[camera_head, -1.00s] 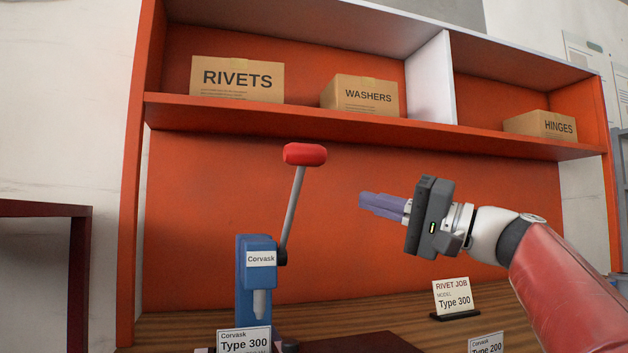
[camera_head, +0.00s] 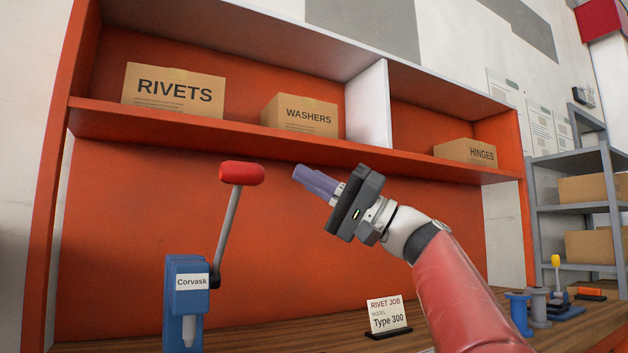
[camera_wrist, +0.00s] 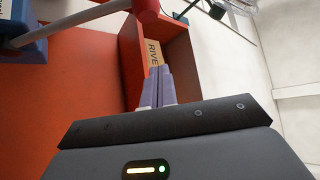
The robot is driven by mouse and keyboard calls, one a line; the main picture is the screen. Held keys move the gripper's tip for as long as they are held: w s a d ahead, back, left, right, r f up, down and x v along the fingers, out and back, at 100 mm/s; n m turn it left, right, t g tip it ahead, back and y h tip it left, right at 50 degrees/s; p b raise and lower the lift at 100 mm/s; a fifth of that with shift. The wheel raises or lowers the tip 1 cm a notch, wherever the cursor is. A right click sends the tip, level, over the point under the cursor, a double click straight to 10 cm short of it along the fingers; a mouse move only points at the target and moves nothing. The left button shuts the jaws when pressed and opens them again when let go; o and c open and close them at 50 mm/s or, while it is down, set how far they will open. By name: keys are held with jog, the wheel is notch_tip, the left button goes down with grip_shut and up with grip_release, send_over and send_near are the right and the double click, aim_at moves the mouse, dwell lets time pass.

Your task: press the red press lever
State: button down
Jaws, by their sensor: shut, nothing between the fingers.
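The red press lever knob (camera_head: 242,173) tops a grey rod that rises, leaning slightly right, from the blue Corvask press (camera_head: 187,300). My gripper (camera_head: 298,172) has purple fingers, shut and empty. In the head view it is right of the red knob at about the same height, with a gap between them. In the wrist view the fingers (camera_wrist: 158,80) point up the picture, and the red knob (camera_wrist: 145,8) shows at the top edge with its rod running left to the blue press. The press base is out of view.
A shelf (camera_head: 300,150) with boxes marked RIVETS (camera_head: 174,92), WASHERS (camera_head: 308,116) and HINGES (camera_head: 468,152) is behind and above. A RIVET JOB card reading Type 300 (camera_head: 387,314) stands on the wooden bench. Spools and a yellow-knobbed device (camera_head: 556,270) stand at the right.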

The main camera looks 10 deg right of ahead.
jog(key=s+a, duration=0.1)
jog(key=a, duration=0.5)
jog(key=shift+a+r, duration=0.15)
jog(key=shift+r, duration=0.2)
